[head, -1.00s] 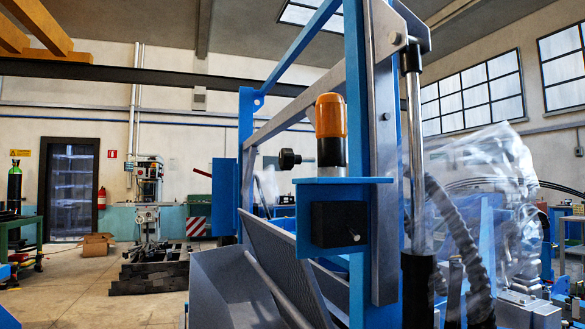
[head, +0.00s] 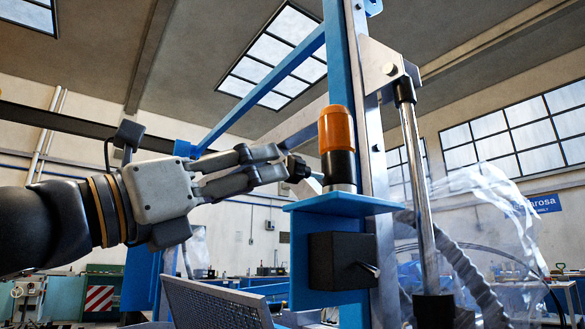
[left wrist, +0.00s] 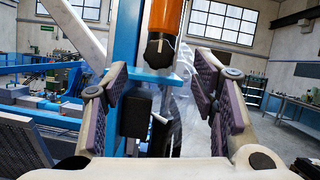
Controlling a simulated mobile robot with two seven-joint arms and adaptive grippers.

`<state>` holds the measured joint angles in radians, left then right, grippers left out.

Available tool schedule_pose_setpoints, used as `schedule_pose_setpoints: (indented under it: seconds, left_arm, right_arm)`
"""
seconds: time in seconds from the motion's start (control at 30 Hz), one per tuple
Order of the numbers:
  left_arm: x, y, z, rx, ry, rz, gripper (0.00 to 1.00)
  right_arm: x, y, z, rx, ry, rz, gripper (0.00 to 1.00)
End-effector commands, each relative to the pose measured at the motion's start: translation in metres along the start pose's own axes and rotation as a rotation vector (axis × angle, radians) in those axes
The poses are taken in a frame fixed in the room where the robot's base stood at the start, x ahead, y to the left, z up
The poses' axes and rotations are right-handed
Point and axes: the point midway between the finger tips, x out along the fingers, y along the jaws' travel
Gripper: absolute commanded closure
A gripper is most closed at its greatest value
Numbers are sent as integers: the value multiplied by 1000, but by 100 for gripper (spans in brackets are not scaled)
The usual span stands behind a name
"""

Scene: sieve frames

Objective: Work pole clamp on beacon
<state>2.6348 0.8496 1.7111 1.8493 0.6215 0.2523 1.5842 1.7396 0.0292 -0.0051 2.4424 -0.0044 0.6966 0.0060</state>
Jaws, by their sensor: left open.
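The beacon (head: 337,130), an orange dome on a black and silver base, stands upright on a blue bracket plate (head: 345,203). The black clamp knob (head: 298,168) sticks out on the beacon's left side. In the left wrist view the knob (left wrist: 159,50) lies ahead, above the space between my fingers, with the orange beacon (left wrist: 166,17) behind it. My left gripper (head: 281,161) comes in from the left, its fingertips close to the knob. Its fingers are spread and hold nothing; whether a tip touches the knob I cannot tell. My right gripper is not in view.
A black box (head: 337,262) with a small lever hangs under the bracket plate. A blue post (head: 345,70) and a silver cylinder rod (head: 419,190) stand close behind and right. A grey mesh screen (head: 215,304) slopes below. Clear plastic sheeting (head: 485,225) hangs at right.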

Motion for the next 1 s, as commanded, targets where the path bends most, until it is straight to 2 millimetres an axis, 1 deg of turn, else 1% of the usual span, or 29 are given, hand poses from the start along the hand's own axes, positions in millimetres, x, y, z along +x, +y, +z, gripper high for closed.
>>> schedule_pose_setpoints:
  seconds: [0.03,0.1,0.2,0.3,0.43,0.67,0.7,0.77,0.8,0.87,0.9,1.0]
  left_arm:
    - [15,-3,3,1,0,-3,47]
    - [33,-3,3,3,0,-2,47]
    - [54,-3,3,3,0,-1,47]
    - [68,-2,2,4,0,0,47]
    - [76,-1,0,3,2,0,47]
    - [77,0,-1,2,3,1,47]
    - [77,0,-1,3,3,2,56]
    - [77,0,-1,3,3,1,70]
    - [77,0,-1,3,3,1,79]
    - [77,0,-1,3,3,1,92]
    - [77,0,-1,3,3,1,96]
    - [77,0,-1,4,3,1,96]
  right_arm:
    - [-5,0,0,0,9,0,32]
    - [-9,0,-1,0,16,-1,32]
    - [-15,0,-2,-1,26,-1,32]
    - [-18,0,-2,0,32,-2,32]
    - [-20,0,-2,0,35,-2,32]
    - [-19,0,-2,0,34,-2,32]
    - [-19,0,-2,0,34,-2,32]
    - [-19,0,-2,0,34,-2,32]
    - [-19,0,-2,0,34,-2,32]
    - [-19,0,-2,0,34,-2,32]
    - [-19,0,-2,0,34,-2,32]
    - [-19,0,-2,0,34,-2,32]
